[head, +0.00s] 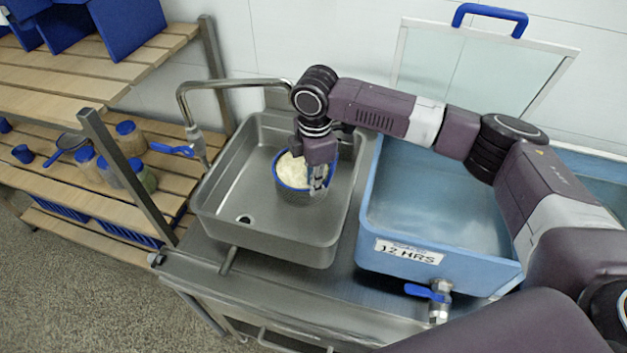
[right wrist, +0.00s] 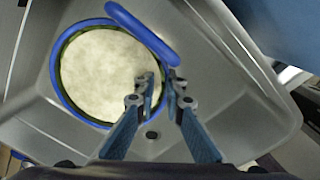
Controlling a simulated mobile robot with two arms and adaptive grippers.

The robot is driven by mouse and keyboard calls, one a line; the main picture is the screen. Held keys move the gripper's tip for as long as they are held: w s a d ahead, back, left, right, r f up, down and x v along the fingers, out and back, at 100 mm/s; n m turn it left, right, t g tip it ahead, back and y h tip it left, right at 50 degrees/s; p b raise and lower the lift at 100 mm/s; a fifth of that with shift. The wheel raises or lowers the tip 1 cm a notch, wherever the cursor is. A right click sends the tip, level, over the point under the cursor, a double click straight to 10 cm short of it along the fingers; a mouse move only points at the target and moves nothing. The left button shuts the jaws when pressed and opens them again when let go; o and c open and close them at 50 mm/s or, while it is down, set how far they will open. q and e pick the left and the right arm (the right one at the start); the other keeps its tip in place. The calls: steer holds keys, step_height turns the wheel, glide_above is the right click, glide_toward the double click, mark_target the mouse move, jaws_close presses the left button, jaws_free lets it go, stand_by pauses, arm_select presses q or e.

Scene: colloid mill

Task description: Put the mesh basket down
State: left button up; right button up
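The mesh basket (head: 290,194) is a round metal basket with a blue rim, filled with pale, whitish material. It is upright inside the steel sink (head: 228,178); whether its bottom touches the sink floor is hard to tell. In the right wrist view, its blue rim (right wrist: 56,72) and a thick blue handle (right wrist: 142,35) show. My right gripper (head: 319,187) points down at the basket's right side. In the right wrist view, its fingertips (right wrist: 161,82) are close together, one on each side of the rim, and appear shut on it. My left gripper is not in view.
A faucet (head: 232,84) arches over the sink's back left. A blue tank (head: 445,258) labelled "12 HRS" with a tap (head: 437,298) stands right of the sink. Wooden shelves (head: 65,110) with jars are at left. The sink floor around its drain (head: 243,218) is clear.

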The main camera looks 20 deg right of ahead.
steer(key=shift+o, duration=1.1)
steer(key=shift+r, duration=0.1)
steer(key=shift+r+b, duration=0.35)
step_height(320, 180, up, 12)
steer(key=b, duration=0.2)
steer(key=shift+s+r, duration=0.2)
steer(key=shift+s, duration=0.05)
